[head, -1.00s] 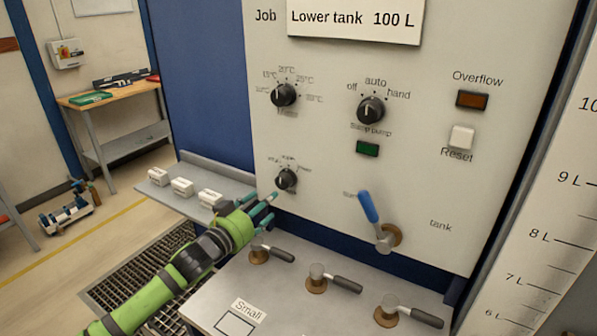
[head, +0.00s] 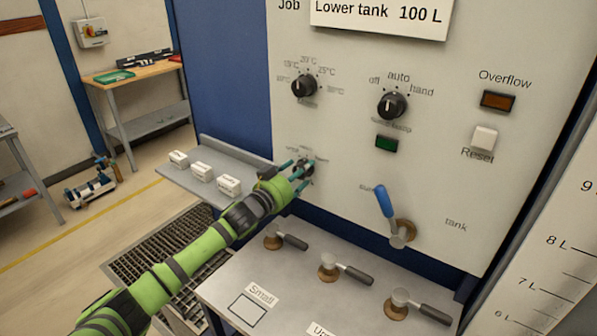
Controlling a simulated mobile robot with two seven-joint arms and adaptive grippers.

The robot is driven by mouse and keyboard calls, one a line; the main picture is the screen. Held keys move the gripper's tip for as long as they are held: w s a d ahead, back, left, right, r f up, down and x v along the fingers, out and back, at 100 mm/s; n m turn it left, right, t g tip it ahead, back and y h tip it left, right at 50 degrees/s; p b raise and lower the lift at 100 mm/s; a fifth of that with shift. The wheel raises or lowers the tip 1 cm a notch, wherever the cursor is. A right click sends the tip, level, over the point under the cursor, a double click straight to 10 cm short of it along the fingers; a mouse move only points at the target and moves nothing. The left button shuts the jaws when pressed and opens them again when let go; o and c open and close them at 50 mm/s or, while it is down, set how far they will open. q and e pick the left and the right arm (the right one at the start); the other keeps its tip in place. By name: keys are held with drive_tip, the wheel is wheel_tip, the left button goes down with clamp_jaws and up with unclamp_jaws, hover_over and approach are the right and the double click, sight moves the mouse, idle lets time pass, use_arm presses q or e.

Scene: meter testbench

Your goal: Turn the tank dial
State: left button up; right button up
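The tank dial (head: 305,168) is a small black knob low on the left of the pale panel, with printed positions around it that are too blurred to read. My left gripper (head: 296,175) is at this dial, its teal fingers spread to either side and partly hiding it. The fingers look open; whether they touch the knob cannot be told. The dial's pointer direction is hidden. My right gripper is out of view.
Above are a temperature dial (head: 304,86) and a pump dial (head: 392,105). A blue-handled lever (head: 385,203) sticks out to the right. Several dark-handled valves (head: 345,270) stand on the bench below. A shelf with white blocks (head: 202,172) lies left of the gripper.

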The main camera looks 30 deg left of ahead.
use_arm(q)
drive_tip(key=shift+c, duration=0.4)
drive_tip(key=c, duration=1.1)
drive_tip(key=shift+o, duration=0.2)
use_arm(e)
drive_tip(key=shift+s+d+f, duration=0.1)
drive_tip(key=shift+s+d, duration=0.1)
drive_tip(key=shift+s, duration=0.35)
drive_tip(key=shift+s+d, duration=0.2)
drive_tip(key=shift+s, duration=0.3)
use_arm(q)
drive_tip(key=shift+m, duration=0.4)
drive_tip(key=m, duration=0.2)
drive_tip(key=shift+m, duration=0.3)
drive_tip(key=m, duration=0.5)
drive_tip(key=shift+m, duration=0.3)
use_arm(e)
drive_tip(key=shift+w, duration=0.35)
